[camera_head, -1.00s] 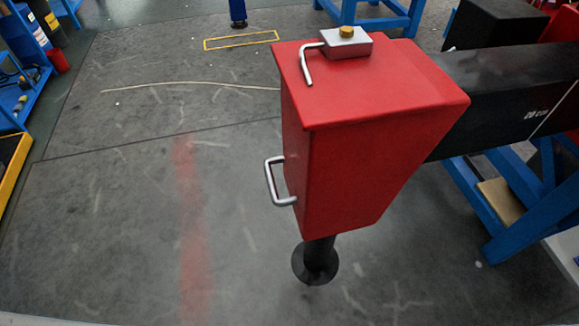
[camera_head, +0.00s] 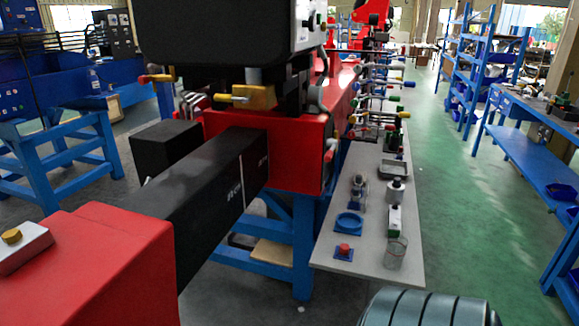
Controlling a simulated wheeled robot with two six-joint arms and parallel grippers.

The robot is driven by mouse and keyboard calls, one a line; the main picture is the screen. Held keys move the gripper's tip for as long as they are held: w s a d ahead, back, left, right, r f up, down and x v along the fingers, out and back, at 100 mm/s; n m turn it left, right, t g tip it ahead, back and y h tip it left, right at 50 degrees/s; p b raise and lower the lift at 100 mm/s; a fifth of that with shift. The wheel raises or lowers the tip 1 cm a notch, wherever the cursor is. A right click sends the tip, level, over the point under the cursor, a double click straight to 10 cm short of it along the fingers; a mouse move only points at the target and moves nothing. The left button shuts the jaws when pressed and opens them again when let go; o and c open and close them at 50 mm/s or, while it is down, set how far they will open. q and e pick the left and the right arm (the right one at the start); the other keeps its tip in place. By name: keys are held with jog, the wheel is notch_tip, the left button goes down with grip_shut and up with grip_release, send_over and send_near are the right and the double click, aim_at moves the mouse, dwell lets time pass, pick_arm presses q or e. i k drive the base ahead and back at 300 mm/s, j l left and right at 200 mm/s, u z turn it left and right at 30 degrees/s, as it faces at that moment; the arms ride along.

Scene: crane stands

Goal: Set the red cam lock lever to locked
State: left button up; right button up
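I cannot tell for sure which part is the red cam lock lever. Under the black box, a lever with a red tip (camera_head: 145,78) sticks out to the left. Neither of my grippers is in view.
A black beam (camera_head: 205,195) runs from the red crane body to a red end box (camera_head: 95,265) at the lower left. A grey bench (camera_head: 330,240) holds small parts, including a red button (camera_head: 344,248). A green aisle (camera_head: 450,230) is clear at right. A blue workbench (camera_head: 525,160) stands beyond.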

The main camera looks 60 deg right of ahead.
aim_at(331, 150)
jog(key=z, duration=2.1)
